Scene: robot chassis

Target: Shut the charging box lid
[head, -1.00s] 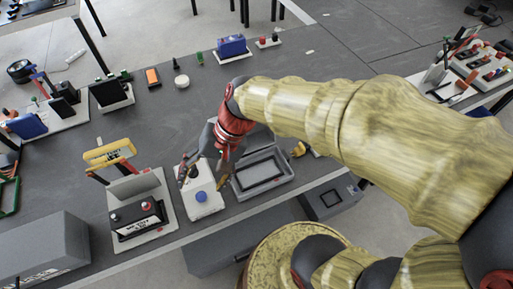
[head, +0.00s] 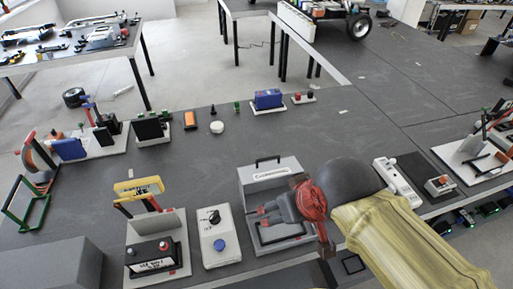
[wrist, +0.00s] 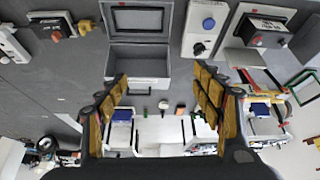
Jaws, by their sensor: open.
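The charging box (head: 258,243) is a grey case on the near part of the table. Its lid (head: 262,178) stands raised at the back, with a dark handle on top and a white label. The open box (wrist: 112,28) and its lid (wrist: 140,68) also show in the wrist view. My gripper (head: 262,213) is in front of the raised lid and over the box, hiding part of both. In the wrist view my gripper (wrist: 160,88) has its fingers spread wide, with nothing between them. I cannot tell whether it touches the lid.
A white control box with a blue button (head: 220,246) stands just left of the charging box. A battery stand (head: 155,252) is farther left. A white power strip (head: 398,181) lies to the right. The table behind the lid is mostly clear.

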